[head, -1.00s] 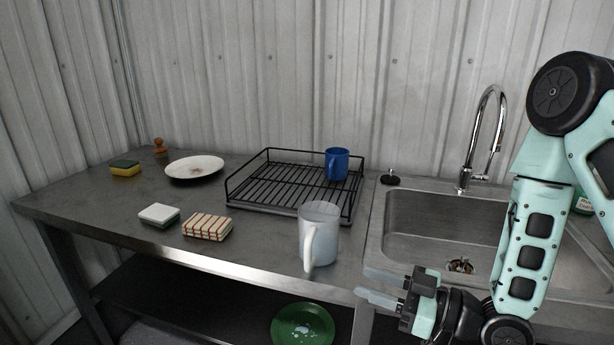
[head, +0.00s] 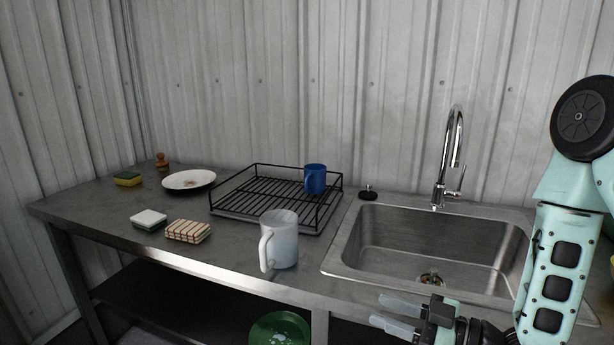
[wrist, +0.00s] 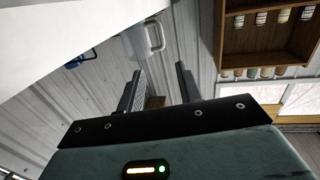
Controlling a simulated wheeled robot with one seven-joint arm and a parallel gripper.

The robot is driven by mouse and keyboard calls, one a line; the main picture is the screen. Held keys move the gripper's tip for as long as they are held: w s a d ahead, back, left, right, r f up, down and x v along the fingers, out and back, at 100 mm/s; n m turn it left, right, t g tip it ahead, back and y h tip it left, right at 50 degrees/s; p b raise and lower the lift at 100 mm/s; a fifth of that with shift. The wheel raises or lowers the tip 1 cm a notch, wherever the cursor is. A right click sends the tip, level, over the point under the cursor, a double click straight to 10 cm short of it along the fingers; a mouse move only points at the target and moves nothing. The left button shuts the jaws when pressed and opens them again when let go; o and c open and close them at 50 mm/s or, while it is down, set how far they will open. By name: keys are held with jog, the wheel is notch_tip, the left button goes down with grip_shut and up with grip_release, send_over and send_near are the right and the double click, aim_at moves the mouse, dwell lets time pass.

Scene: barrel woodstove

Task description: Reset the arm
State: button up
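My gripper (head: 388,318) is at the lower right in the head view, in front of the counter's front edge and below the sink. Its two fingers stand apart with nothing between them; the wrist view also shows the gripper (wrist: 158,85) open and empty. A pale grey mug (head: 284,243) stands on the counter near its front edge, up and left of my gripper and apart from it. It also shows in the wrist view (wrist: 135,42). My arm rises along the right side of the head view.
The metal counter (head: 110,228) holds a black rack (head: 262,218) with a blue mug (head: 315,180), a plate (head: 189,179), sponges (head: 188,231) and a wooden item (head: 161,160). The sink (head: 430,245) and faucet (head: 450,160) are right. A green plate (head: 280,330) lies below. Wall shelves (wrist: 265,40) show in the wrist view.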

jog(key=s+r+m+g+h, duration=0.2)
jog(key=s+r+g+h, duration=0.1)
jog(key=s+h, duration=0.4)
jog(key=s+r+m+g+h, duration=0.2)
jog(key=s+r+g+h, duration=0.2)
jog(key=s, duration=0.8)
jog(key=g+h, duration=0.2)
jog(key=h, duration=0.1)
jog(key=shift+s+a+h+p, duration=0.3)
